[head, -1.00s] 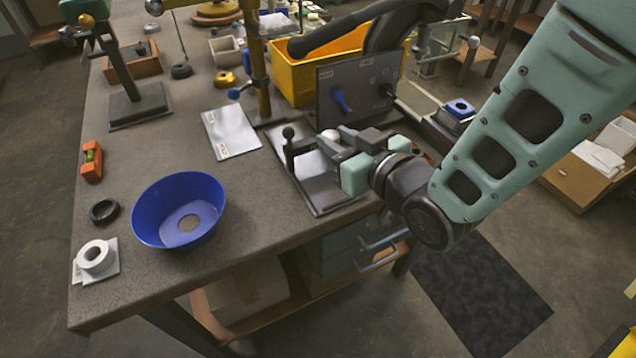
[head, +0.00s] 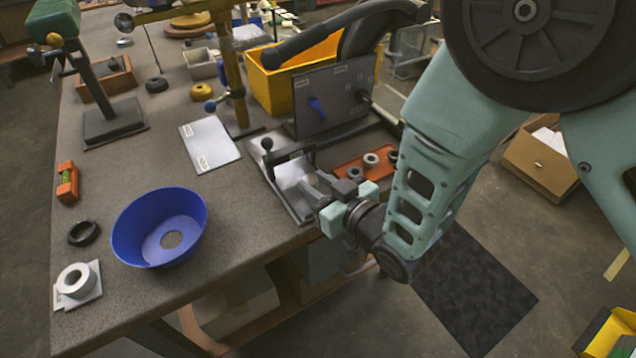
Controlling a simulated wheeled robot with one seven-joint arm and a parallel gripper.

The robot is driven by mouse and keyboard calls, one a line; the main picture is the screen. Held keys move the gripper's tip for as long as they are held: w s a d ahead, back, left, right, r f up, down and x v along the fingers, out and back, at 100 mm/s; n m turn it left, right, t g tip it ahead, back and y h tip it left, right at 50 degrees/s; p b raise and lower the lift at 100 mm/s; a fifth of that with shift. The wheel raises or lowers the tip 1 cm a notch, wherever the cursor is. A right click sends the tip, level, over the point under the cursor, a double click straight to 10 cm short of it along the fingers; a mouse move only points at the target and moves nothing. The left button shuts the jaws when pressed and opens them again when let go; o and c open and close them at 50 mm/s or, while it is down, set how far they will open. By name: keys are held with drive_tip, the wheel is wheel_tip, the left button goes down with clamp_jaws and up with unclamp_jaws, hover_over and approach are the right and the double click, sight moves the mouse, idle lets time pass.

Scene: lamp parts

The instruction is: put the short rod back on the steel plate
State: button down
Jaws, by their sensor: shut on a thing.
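My gripper (head: 326,189) is low over the front right edge of the bench, pointing left. It is shut on a small grey piece, which looks like the short rod (head: 312,182); the fingers hide most of it. A flat light-grey steel plate (head: 209,146) with a small label lies on the bench, left of the gripper and apart from it. Just left of the jaws is a dark-edged metal fixture (head: 283,193) with a black ball-topped lever (head: 267,147). I cannot tell whether the held piece touches the fixture.
A blue bowl (head: 139,236) stands at the front left. A yellow post (head: 231,75) rises behind the steel plate. An upright grey panel (head: 318,105) and a yellow bin (head: 272,85) stand behind the fixture. An orange tray (head: 352,173) with rings is right of it. The bench between bowl and plate is clear.

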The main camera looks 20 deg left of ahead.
drive_tip(key=shift+f, duration=0.2)
drive_tip(key=c, duration=1.1)
unclamp_jaws()
drive_tip(key=shift+r, duration=0.1)
drive_tip(key=shift+r, duration=0.2)
drive_tip(key=v, duration=1.2)
